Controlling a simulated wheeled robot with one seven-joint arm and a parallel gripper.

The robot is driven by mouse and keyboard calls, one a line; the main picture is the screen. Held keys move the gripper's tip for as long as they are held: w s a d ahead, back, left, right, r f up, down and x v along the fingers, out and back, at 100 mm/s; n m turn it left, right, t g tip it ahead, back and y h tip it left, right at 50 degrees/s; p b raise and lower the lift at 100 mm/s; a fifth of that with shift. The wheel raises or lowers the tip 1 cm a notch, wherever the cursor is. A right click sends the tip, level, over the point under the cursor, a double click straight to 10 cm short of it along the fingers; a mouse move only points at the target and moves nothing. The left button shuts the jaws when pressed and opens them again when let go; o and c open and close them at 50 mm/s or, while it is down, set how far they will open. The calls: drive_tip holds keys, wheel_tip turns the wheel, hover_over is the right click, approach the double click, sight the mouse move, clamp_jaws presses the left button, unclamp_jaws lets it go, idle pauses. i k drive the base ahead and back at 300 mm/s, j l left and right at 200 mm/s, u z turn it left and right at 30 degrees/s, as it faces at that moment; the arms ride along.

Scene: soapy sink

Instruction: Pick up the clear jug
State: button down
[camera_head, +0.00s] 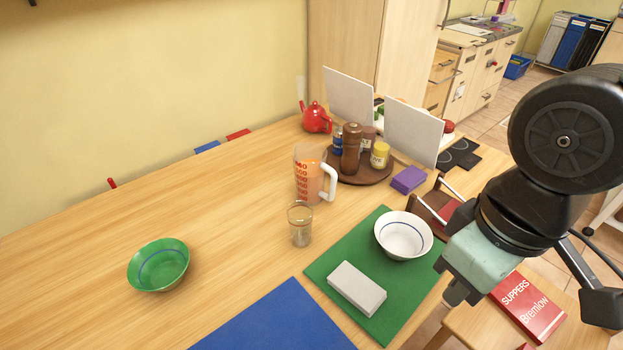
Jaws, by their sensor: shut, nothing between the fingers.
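The clear jug (307,174) stands upright on the wooden table, left of the round wooden tray. It has red measuring marks and a white handle on its right side. My gripper (457,292) is at the right, by the table's right edge and the green mat, well away from the jug. It points down, and its small grey fingers are shut and empty.
A drinking glass (301,224) stands just in front of the jug. A round tray (376,177) with shakers is close behind it. A white bowl (403,235) and white block (357,288) lie on the green mat (327,263). A green bowl (159,266) is left; the table between is clear.

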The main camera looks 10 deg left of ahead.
sight(310, 166)
drive_tip(key=u, duration=0.4)
drive_tip(key=i+l+u, duration=0.1)
drive_tip(key=u, duration=0.35)
drive_tip(key=i+l+u, duration=0.1)
drive_tip(key=u, duration=0.3)
drive_tip(key=l+u, duration=0.1)
drive_tip(key=u, duration=0.3)
drive_tip(key=l+u, duration=0.1)
drive_tip(key=u, duration=0.3)
